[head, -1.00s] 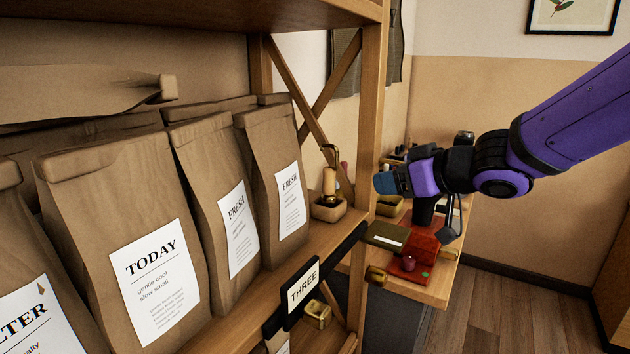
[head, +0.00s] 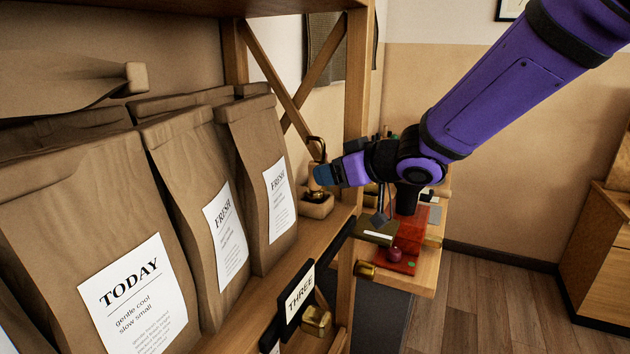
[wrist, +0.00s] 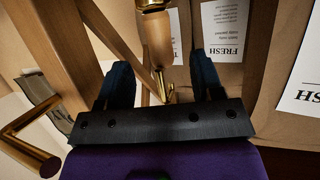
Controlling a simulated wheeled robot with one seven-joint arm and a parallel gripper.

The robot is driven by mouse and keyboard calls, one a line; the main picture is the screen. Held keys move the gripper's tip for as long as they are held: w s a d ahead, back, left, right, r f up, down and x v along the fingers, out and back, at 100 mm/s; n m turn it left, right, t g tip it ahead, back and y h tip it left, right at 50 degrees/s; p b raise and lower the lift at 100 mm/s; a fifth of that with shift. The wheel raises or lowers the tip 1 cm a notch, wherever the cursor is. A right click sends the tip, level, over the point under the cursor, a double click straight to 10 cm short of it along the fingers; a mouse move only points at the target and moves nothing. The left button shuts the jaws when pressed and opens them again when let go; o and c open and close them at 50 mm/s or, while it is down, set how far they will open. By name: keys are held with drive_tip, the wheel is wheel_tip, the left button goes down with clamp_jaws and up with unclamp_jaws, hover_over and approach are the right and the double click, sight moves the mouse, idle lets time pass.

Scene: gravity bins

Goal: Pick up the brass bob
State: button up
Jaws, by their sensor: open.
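A brass-and-wood piece, which looks like the brass bob (head: 313,186), stands upright in a small tan tray (head: 317,207) on the shelf, with a dark loop at its top. My gripper (head: 324,174) is open beside it, partly covering it in the head view. In the wrist view the piece's wooden body (wrist: 157,40) shows between and beyond my two dark fingers (wrist: 160,82), with brass above and below. I cannot tell whether a finger touches it.
Brown paper bags (head: 170,170) line the shelf on the left. A wooden post (head: 357,100) and a cross brace (head: 290,80) stand close to my gripper. A red block (head: 408,240) and small items sit on a lower wooden surface behind.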

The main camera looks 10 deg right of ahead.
drive_tip(key=shift+x, duration=2.8)
drive_tip(key=shift+r, duration=0.1)
clamp_jaws()
